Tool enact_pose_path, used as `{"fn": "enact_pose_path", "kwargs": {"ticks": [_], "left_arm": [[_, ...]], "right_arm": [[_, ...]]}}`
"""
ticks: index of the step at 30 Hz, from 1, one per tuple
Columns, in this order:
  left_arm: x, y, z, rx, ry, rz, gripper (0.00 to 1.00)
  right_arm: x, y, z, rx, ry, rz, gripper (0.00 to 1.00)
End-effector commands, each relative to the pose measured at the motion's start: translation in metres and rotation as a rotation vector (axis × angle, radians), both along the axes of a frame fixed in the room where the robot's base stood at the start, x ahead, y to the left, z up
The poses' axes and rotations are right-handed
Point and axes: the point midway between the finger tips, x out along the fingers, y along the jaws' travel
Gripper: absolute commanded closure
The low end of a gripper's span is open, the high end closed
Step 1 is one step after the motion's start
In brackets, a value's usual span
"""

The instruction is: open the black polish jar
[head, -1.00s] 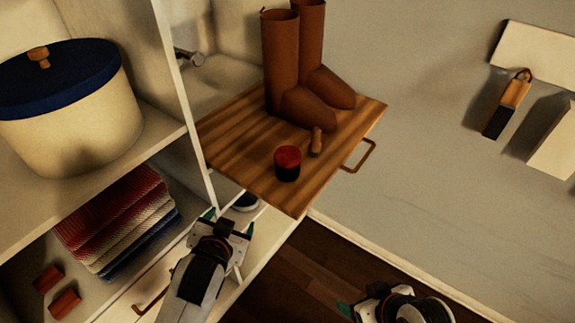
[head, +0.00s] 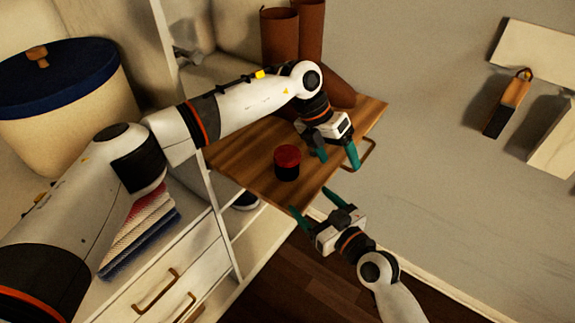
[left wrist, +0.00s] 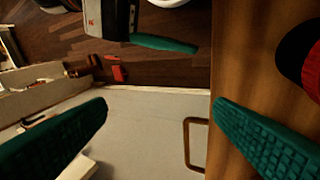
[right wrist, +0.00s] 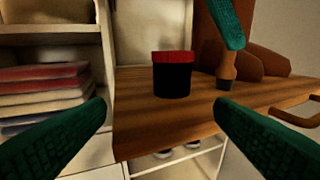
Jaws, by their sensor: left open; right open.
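The polish jar (head: 287,163) stands upright on the wooden pull-out board, with a black body and a red lid on top. It also shows in the right wrist view (right wrist: 172,76) between the fingers but farther off, and at the right edge of the left wrist view (left wrist: 312,62). My left gripper (head: 337,160) is open and empty, to the right of the jar over the board's right edge. My right gripper (head: 318,200) is open and empty, in front of the board's near corner, apart from the jar.
The wooden board (head: 240,165) has a metal handle (head: 366,155) on its right side. Brown boots (head: 281,35) stand at the back, partly hidden by my left arm. A wooden-handled brush (right wrist: 227,68) stands behind the jar. Shelves with folded cloth (head: 140,235) lie to the left.

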Motion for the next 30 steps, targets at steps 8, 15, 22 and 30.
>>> {"fn": "enact_pose_path", "kwargs": {"ticks": [8, 15, 22, 30], "left_arm": [[0.053, 0.100, 0.043, 0.443, -0.102, 0.088, 0.24], [0.055, 0.106, 0.047, 0.468, -0.104, 0.096, 0.24], [0.055, 0.106, 0.046, 0.466, -0.102, 0.095, 0.24], [0.055, 0.105, 0.046, 0.465, -0.103, 0.094, 0.24]], "right_arm": [[0.019, -0.004, 0.011, 0.040, -0.074, -0.048, 0.23], [0.037, 0.005, 0.012, 0.046, -0.079, -0.053, 0.23], [0.074, 0.029, 0.013, 0.046, -0.078, -0.051, 0.23], [0.110, 0.051, 0.011, 0.045, -0.077, -0.050, 0.23]]}}
